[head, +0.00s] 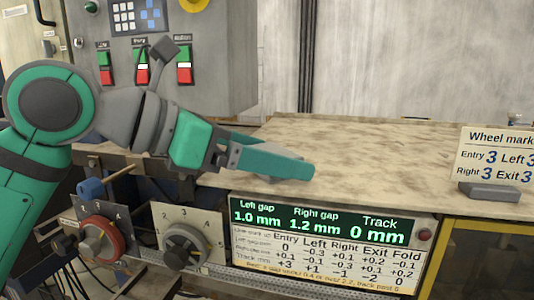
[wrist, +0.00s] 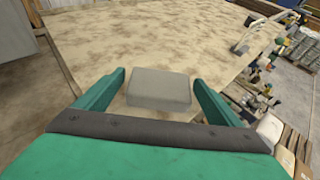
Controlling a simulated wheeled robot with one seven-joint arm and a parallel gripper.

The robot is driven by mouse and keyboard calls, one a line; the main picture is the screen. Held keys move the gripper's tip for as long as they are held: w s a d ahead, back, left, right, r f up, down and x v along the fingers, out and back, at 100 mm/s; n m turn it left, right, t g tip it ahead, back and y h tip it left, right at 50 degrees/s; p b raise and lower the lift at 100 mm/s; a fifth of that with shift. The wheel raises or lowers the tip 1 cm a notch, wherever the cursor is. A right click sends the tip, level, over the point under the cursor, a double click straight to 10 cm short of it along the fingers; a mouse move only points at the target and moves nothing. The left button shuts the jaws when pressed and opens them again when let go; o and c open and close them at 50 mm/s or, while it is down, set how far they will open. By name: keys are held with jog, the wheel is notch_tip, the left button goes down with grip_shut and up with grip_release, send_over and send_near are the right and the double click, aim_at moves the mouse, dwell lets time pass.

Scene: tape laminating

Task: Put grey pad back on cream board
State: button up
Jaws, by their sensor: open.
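In the wrist view a grey pad (wrist: 159,88), a flat rounded block, shows between my fingers over the cream surface. A gap shows on either side of it. In the head view a grey block (head: 489,192) sits at the lower edge of a cream board (head: 497,152) with wheel marks written on it. I cannot tell whether the two views show the same block. My gripper (head: 305,170) is open, above the worktop's front edge and left of that board. It also shows in the wrist view (wrist: 159,78). The board is not seen in the wrist view.
The mottled cream worktop (head: 350,140) is mostly clear. A gap display panel (head: 330,235) and two dials (head: 185,245) are on the front below my gripper. A control box (head: 150,60) with switches stands behind my arm. Clutter (wrist: 262,95) lies beyond the worktop's edge.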

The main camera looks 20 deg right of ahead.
jog(key=shift+r, duration=0.1)
jog(key=shift+a+r, duration=0.15)
jog(key=shift+a, duration=0.05)
jog(key=v, duration=1.1)
jog(key=shift+a+r, duration=0.15)
jog(key=shift+a, duration=0.15)
jog(key=shift+s, duration=0.1)
